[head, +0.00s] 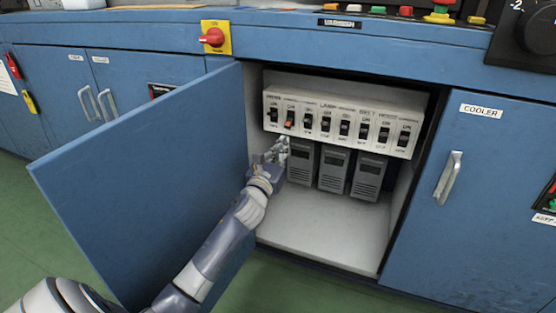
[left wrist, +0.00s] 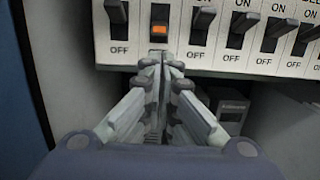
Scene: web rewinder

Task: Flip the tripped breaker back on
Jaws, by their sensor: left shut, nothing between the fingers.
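The breaker panel (head: 348,96) is a white strip with a row of black switches inside the open cabinet. The second switch from the left, the tripped breaker (head: 290,119), shows an orange mark. In the left wrist view this breaker (left wrist: 159,30) shows its orange band, and its neighbours' black levers stand raised toward ON. My left gripper (head: 281,145) is shut and empty, just below the panel's lower edge. In the left wrist view its fingertips (left wrist: 163,64) are together directly below the orange-marked breaker; whether they touch the panel cannot be told.
The blue cabinet door (head: 145,170) stands open on the left, beside my arm. Three grey units (head: 333,170) stand under the panel, to the right of my gripper. The white cabinet floor (head: 325,228) is clear in front. The COOLER door (head: 475,200) is shut.

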